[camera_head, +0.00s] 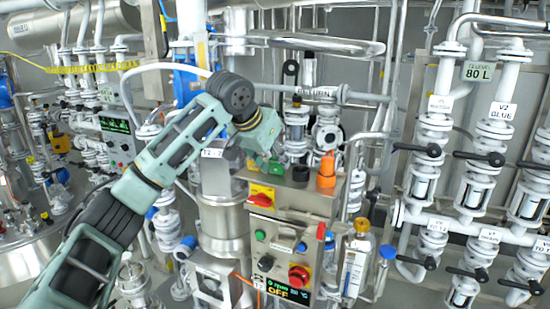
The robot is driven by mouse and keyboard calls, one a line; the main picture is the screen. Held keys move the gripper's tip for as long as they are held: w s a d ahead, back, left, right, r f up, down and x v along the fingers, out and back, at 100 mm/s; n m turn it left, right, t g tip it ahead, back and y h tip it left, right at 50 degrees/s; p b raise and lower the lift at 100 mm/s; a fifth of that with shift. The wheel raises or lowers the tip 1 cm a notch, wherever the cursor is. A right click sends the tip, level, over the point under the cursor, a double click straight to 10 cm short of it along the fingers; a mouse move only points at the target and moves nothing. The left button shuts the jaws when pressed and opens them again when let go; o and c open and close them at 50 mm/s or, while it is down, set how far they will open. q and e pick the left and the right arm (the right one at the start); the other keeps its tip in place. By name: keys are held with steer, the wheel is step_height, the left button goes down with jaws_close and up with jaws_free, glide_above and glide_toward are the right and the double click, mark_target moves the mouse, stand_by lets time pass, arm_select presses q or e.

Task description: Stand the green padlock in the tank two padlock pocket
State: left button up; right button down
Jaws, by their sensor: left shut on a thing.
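My left gripper (264,155) reaches in from the left and points down over the top of the steel control box (318,200). It is shut on the green padlock (277,168), which shows just below the fingertips at the box's top edge. The fingers hide part of the padlock, and I cannot tell whether it touches the box top. I cannot make out the tank two padlock pocket for certain. My right gripper is not in view.
A dark block (300,173) and an orange padlock-like piece (326,172) stand close to the right on the box top. A red-and-yellow switch (261,195) and a red knob (299,275) are on its front. White pipes and valves (473,188) crowd the right.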

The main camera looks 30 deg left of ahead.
arm_select(q)
steer(key=o, duration=0.7)
steer(key=shift+d+f, duration=0.1)
steer(key=shift+o, duration=0.5)
steer(key=shift+r, duration=0.2)
steer(key=shift+s+r+b, duration=0.2)
steer(key=shift+b, duration=0.1)
steer(key=b+v, duration=0.4)
steer(key=v, duration=0.7)
steer(key=shift+s+r, duration=0.15)
steer(key=shift+r, duration=0.05)
steer(key=shift+f, duration=0.1)
